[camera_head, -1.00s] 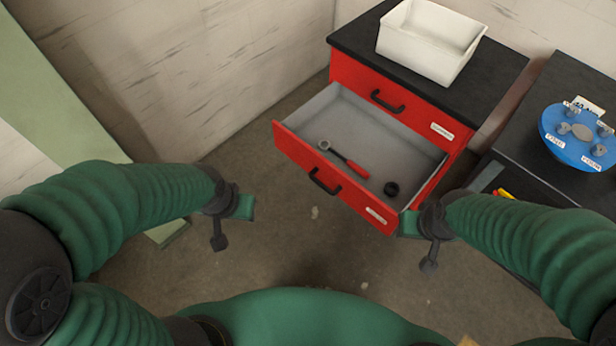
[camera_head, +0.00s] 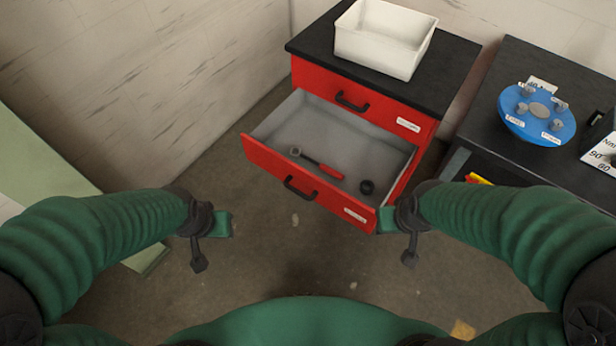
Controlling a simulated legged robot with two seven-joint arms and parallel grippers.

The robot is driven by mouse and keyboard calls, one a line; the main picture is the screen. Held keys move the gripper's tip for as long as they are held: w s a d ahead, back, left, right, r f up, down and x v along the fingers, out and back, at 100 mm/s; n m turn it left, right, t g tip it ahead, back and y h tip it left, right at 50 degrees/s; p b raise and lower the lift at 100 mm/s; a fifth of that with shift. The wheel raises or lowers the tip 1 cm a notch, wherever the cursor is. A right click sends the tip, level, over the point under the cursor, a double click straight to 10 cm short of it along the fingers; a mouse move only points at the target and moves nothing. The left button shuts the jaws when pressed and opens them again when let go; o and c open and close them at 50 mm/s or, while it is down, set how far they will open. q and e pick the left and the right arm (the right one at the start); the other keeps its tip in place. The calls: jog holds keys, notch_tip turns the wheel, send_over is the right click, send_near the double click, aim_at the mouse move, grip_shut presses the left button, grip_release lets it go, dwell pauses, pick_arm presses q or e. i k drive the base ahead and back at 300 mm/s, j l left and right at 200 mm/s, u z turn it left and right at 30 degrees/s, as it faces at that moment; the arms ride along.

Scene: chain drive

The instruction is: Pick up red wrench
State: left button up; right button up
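The red wrench (camera_head: 322,166) has a red handle and a grey ring head. It lies flat in the open lower drawer (camera_head: 352,148) of the red cabinet, with its head toward the left. My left gripper (camera_head: 214,244) is empty and looks open, over the floor to the left of and below the drawer in the picture. My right gripper (camera_head: 396,240) is empty and looks open, by the right front corner of the drawer. I cannot tell whether it touches the drawer. Neither gripper is at the wrench.
A black round part (camera_head: 367,187) lies right of the wrench in the drawer. A white bin (camera_head: 384,38) stands on the cabinet top. A dark bench (camera_head: 497,100) on the right holds a blue disc (camera_head: 540,118) with grey knobs. A pale green surface (camera_head: 40,160) is on the left.

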aim_at(326, 168)
jog(key=i+j, duration=0.25)
jog(key=i, duration=0.25)
jog(key=i+j+z, duration=0.1)
jog(key=i+j, duration=0.15)
jog(key=i, duration=0.3)
